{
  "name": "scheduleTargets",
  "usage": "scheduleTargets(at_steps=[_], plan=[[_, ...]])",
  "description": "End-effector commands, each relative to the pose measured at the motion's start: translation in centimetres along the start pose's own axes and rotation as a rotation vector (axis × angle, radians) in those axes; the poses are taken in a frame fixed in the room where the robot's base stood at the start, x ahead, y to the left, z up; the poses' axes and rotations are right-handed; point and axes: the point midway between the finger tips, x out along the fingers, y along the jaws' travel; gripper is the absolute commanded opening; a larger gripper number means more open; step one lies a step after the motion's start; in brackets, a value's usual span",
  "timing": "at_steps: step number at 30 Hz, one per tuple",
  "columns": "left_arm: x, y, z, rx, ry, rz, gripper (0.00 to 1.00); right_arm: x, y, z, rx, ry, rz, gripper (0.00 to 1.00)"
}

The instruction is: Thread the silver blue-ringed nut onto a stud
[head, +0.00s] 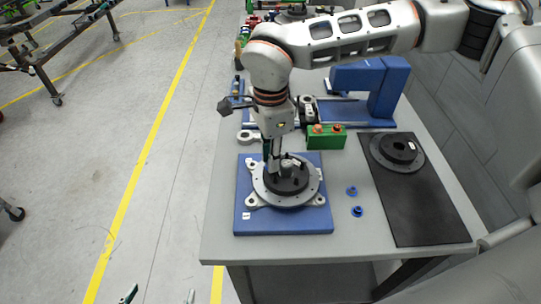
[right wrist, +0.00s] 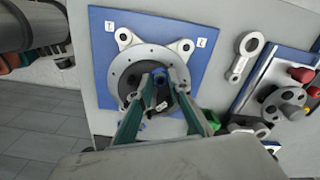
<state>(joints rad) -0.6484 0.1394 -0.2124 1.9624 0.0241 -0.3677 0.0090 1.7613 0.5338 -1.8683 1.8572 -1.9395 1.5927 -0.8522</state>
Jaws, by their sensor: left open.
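A blue-ringed nut (right wrist: 161,76) shows between the fingertips of my right gripper (right wrist: 161,82) in the right wrist view, over the dark hub; its silver part is hard to make out. In the head view my right gripper (head: 272,162) points down at the left side of the dark hub (head: 288,181) and hides what it holds. The hub sits in a grey ring plate (head: 257,190) with lugs. I cannot tell whether the nut touches a stud. Two more blue-ringed nuts (head: 351,190) (head: 357,211) lie on the table right of the fixture. My left gripper (head: 160,296) is open and empty at the bottom edge, off the table.
The fixture rests on a blue base plate (head: 245,222). A black mat (head: 425,215) with a dark round flanged part (head: 397,150) lies to the right. Behind stand a green block (head: 326,139) and a blue press-like frame (head: 384,85). The table's front strip is clear.

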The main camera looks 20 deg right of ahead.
Motion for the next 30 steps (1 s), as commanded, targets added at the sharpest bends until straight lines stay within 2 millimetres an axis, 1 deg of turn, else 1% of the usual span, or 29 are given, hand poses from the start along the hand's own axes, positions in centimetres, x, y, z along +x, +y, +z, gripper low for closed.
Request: scheduleTargets(at_steps=[7, 8, 11, 13, 18, 21, 23, 26, 30], plan=[[0.0, 0.0, 0.0, 0.0, 0.0, 0.0, 1.0, 0.0, 0.0, 0.0, 0.0, 0.0, 0.0, 0.0], [0.2, 0.0, 0.3, 0.0, -0.001, 0.0, 1.0, 0.1, 0.0, 0.0, 0.014, -0.001, -0.001, 0.0], [1.0, 0.2, 1.6, 0.0, -0.001, 0.0, 1.0, 0.5, 0.0, 0.0, 0.121, -0.001, -0.001, 0.0], [1.5, 0.4, 2.5, -0.001, -0.004, 0.001, 1.0, 0.7, 0.0, 0.0, 0.223, -0.001, 0.0, 0.0], [2.3, 0.7, 4.3, -0.002, -0.015, 0.003, 1.0, 0.7, 0.0, 0.0, 0.465, -0.001, 0.001, 0.0], [2.7, 0.8, 5.2, -0.003, -0.019, 0.005, 1.0, 0.7, 0.0, 0.0, 0.605, 0.0, 0.003, 0.0], [2.7, 0.9, 5.3, -0.003, -0.02, 0.005, 1.0, 0.6, 0.0, 0.0, 0.669, 0.001, 0.002, 0.0], [2.7, 0.9, 5.2, -0.003, -0.02, 0.005, 1.0, 0.4, 0.0, 0.0, 0.688, 0.0, 0.001, 0.0], [3.0, 0.9, 5.6, -0.004, -0.018, 0.005, 1.0, 0.5, 0.0, 0.0, 0.823, 0.001, 0.002, 0.0]])
